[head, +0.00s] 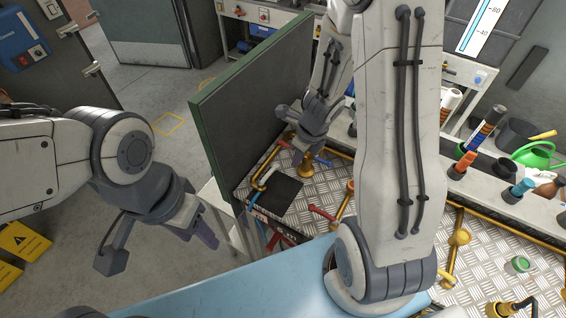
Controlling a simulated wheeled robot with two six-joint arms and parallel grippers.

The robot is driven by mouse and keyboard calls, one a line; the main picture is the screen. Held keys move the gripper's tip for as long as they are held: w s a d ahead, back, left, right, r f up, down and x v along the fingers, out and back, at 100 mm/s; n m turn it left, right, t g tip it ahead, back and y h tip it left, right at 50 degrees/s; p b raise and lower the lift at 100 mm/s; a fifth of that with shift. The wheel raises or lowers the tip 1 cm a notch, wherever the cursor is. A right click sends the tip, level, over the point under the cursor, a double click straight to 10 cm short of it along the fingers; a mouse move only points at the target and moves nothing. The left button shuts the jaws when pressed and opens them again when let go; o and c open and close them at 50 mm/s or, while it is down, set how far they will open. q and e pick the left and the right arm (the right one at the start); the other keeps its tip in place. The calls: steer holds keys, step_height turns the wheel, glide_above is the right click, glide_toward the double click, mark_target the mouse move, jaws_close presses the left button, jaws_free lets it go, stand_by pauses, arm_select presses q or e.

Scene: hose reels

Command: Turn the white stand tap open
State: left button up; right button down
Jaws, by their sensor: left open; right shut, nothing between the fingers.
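A pale curved fitting (267,176) on a brass pipe stands at the left end of the metal tread-plate bench, beside a dark square mat. It may be the white stand tap, but I cannot tell for sure. My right gripper (299,145) is shut and empty, pointing down to the right of this fitting, just above a brass fitting (306,168). I cannot tell whether it touches anything. My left gripper (158,250) is open and empty, with its fingers spread, in the air left of the green-edged panel and away from the bench.
A dark panel with a green edge (202,140) stands between my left gripper and the bench. Bottles, a marker-like tube and a green watering can (538,155) line the ledge at right.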

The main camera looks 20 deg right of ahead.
mark_target(274, 169)
steer(key=b+x, duration=0.6)
steer(key=x, duration=0.4)
steer(key=shift+b, duration=0.3)
steer(key=w+p, duration=0.1)
steer(key=w+a+p, duration=0.1)
steer(key=shift+w+a+r, duration=0.15)
steer(key=shift+w+a, duration=0.15)
steer(key=shift+w+a+p, duration=0.25)
steer(key=shift+w+p, duration=0.1)
steer(key=shift+w, duration=0.1)
steer(key=shift+f, duration=0.25)
steer(key=shift+w+a+r+n+p, duration=0.15)
steer(key=shift+w+a+n+p, duration=0.05)
steer(key=shift+w+n+p, duration=0.35)
steer(key=shift+w+a+n, duration=0.1)
steer(key=shift+w+n, duration=0.15)
steer(key=shift+n, duration=0.1)
steer(key=shift+a, duration=0.1)
